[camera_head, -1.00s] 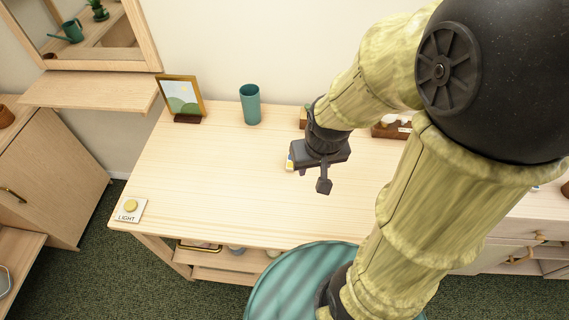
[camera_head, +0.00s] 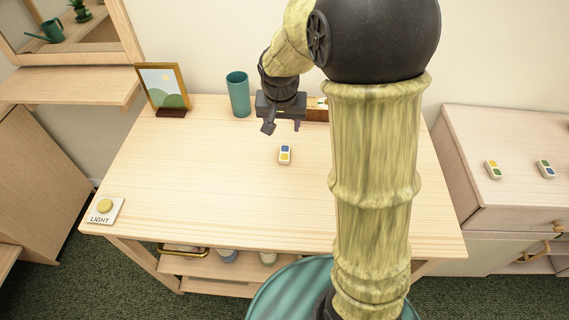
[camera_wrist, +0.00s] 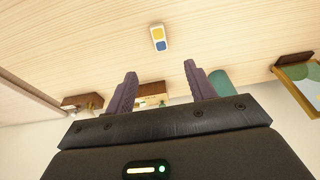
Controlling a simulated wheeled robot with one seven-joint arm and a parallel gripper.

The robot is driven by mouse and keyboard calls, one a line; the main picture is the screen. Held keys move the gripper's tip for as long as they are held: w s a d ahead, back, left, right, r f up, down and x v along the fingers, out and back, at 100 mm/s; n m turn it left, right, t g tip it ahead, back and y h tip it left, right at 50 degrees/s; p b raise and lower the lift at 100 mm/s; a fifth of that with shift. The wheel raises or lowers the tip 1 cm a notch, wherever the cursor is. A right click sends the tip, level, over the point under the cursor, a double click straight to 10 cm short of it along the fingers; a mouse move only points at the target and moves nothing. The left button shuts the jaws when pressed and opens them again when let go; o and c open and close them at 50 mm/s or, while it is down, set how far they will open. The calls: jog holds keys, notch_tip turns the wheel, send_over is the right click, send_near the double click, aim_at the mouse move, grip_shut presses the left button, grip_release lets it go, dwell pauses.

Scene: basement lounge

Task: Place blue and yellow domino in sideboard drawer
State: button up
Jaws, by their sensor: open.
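The blue and yellow domino (camera_head: 285,154) lies flat on the light wooden table, near its middle; it also shows in the wrist view (camera_wrist: 158,38), beyond my fingers. My gripper (camera_head: 283,127) is open and empty, above the table behind the domino, with its fingers apart in the wrist view (camera_wrist: 160,70). It does not touch the domino. The sideboard (camera_head: 470,140) stands at the right. Its drawer front (camera_head: 515,217) shows below the top; I cannot tell whether the drawer is open, and its inside is not visible.
Two other dominoes, one yellow and green (camera_head: 493,170) and one blue and green (camera_head: 545,168), lie on the sideboard. A teal cup (camera_head: 238,95), a picture frame (camera_head: 163,88) and a wooden box (camera_head: 317,108) stand along the table's back. A light switch (camera_head: 105,208) sits front left.

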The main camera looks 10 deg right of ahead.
dwell(0.3)
send_over(285, 153)
jog(key=s+a, duration=0.1)
jog(key=s, duration=0.1)
notch_tip(285, 153, down, 12)
jog(key=shift+r, duration=0.15)
jog(key=shift+w+p+x, duration=0.15)
jog(key=shift+p+x, duration=0.15)
jog(key=shift+x, duration=1)
jog(key=shift+w+p+x, duration=0.1)
jog(key=shift+p+x, duration=0.15)
jog(key=shift+x, duration=1.05)
jog(key=shift+d, duration=0.2)
jog(key=shift+c, duration=0.2)
jog(key=c, duration=1.1)
